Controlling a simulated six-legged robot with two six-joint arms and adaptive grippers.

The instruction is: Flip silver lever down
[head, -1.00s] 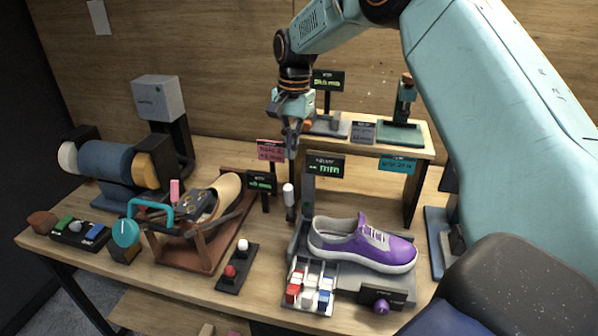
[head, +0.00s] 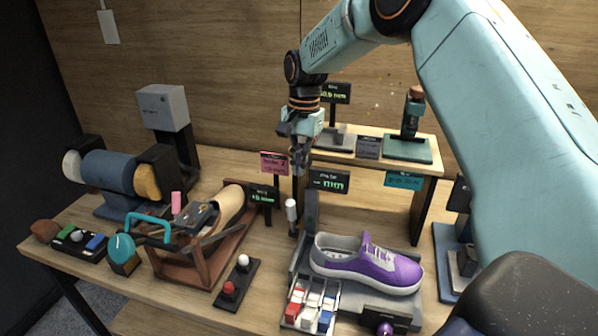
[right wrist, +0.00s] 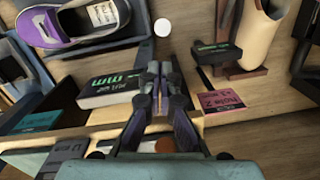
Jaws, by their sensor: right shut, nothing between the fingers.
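A lever with a white knob (head: 291,208) stands upright on the table, left of the purple sneaker (head: 366,263). Its shaft is too small to judge as silver. My right gripper (head: 299,168) points down, behind and above the lever in the head view, apart from it. In the right wrist view, my right gripper (right wrist: 160,70) has its fingers together with nothing between them. The round white knob (right wrist: 162,27) shows beyond the fingertips there. My left gripper is in neither view.
A small display (head: 329,180) stands close right of my right gripper, and a pink sign (head: 274,163) stands close left. A raised wooden shelf (head: 375,153) is behind. A switch block (head: 310,305) and a red-and-white button panel (head: 237,284) are in front.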

